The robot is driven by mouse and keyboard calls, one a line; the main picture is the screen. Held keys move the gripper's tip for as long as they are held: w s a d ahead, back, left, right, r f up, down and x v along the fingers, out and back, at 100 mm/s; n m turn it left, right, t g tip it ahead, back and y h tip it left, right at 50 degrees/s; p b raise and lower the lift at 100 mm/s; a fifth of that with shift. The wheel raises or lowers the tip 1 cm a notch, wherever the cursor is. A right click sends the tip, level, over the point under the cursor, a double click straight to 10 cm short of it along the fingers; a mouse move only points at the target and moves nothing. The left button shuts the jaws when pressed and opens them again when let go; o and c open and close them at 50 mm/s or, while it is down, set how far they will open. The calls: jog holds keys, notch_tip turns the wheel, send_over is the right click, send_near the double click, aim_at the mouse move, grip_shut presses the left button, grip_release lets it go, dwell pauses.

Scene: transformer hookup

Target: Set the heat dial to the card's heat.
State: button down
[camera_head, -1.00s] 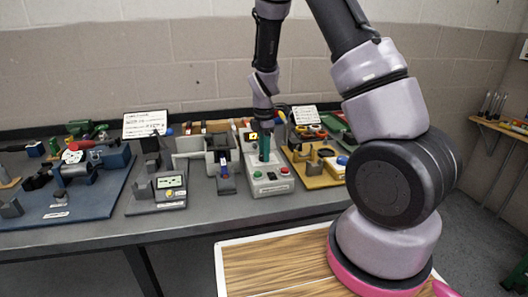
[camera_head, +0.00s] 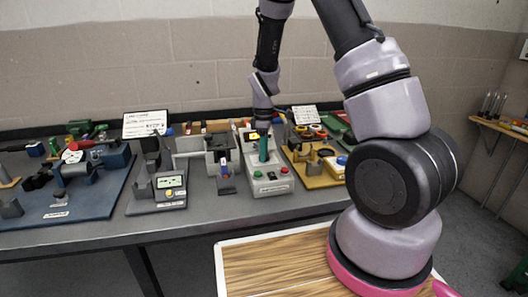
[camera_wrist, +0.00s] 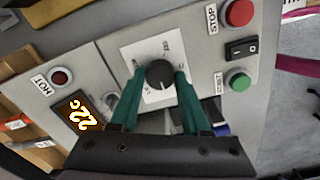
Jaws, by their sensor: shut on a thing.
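The heat dial (camera_wrist: 160,74) is a dark round knob on a white scale plate on the grey control box (camera_head: 268,188). My gripper (camera_wrist: 160,78) has green fingers, one on each side of the dial, and is shut on it. The fingers partly cover the scale, and the dial's exact setting is hard to read. In the head view my gripper (camera_head: 263,150) reaches down to the box.
The box also carries a red STOP button (camera_wrist: 238,12), a black rocker switch (camera_wrist: 241,48), a green button (camera_wrist: 238,82) and a HOT lamp (camera_wrist: 60,78). A yellow board (camera_head: 318,180) with tools lies close on the right, and a meter stand (camera_head: 171,182) on the left.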

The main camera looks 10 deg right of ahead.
jog(key=m, duration=0.6)
jog(key=shift+m, duration=0.3)
jog(key=m, duration=1.2)
jog(key=shift+w+m, duration=0.1)
jog(key=shift+m, duration=0.3)
jog(key=m, duration=0.6)
jog(key=shift+m, duration=0.3)
jog(key=shift+c, duration=1.8)
grip_release()
jog(key=shift+r, duration=0.1)
